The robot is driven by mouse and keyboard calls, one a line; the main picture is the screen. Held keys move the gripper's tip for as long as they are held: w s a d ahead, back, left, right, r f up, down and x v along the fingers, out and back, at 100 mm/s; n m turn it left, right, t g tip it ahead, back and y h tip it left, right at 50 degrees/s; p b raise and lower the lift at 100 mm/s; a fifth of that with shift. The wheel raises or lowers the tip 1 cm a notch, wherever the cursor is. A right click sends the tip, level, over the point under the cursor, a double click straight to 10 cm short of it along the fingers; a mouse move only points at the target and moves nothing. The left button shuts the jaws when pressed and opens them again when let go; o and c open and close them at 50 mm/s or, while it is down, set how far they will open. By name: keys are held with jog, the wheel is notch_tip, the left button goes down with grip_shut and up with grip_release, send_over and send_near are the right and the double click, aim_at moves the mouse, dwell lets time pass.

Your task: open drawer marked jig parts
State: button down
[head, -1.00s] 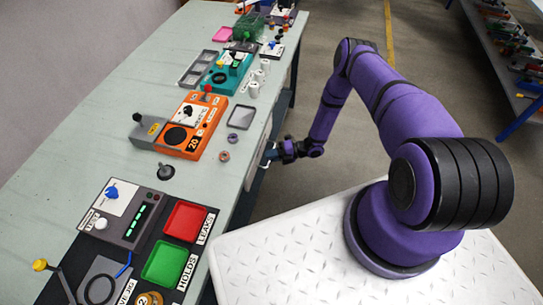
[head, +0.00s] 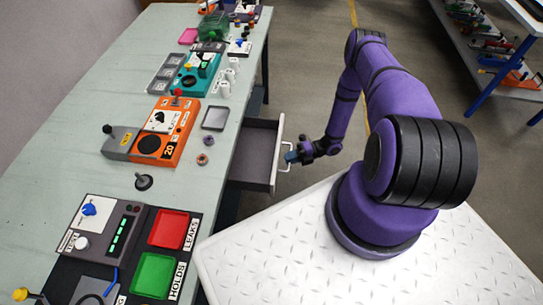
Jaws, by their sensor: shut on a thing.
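A grey drawer (head: 254,152) stands pulled out from under the front edge of the workbench, with its inside showing from above. The part of the inside that I can see looks empty. Its front panel (head: 277,150) carries a pale handle (head: 290,156); I cannot read the label on it from here. My gripper (head: 293,156) is at the drawer front, shut on the handle. The fingertips are small and partly dark in this view.
The workbench (head: 60,150) holds an orange unit (head: 165,128), a teal unit (head: 195,80), a grey tray (head: 215,118), a red tray (head: 169,229) and a green tray (head: 155,275). A shelf rack (head: 500,60) stands at the far right. Floor beyond the drawer is clear.

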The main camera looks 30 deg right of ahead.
jog(key=s+d, duration=0.1)
jog(key=d, duration=0.1)
jog(key=s+d, duration=0.2)
jog(key=shift+s+d, duration=0.15)
jog(key=shift+d, duration=0.15)
jog(key=c, duration=1.2)
grip_release()
jog(key=v, duration=1)
jog(key=shift+s+d+r, duration=0.1)
jog(key=shift+d, duration=0.25)
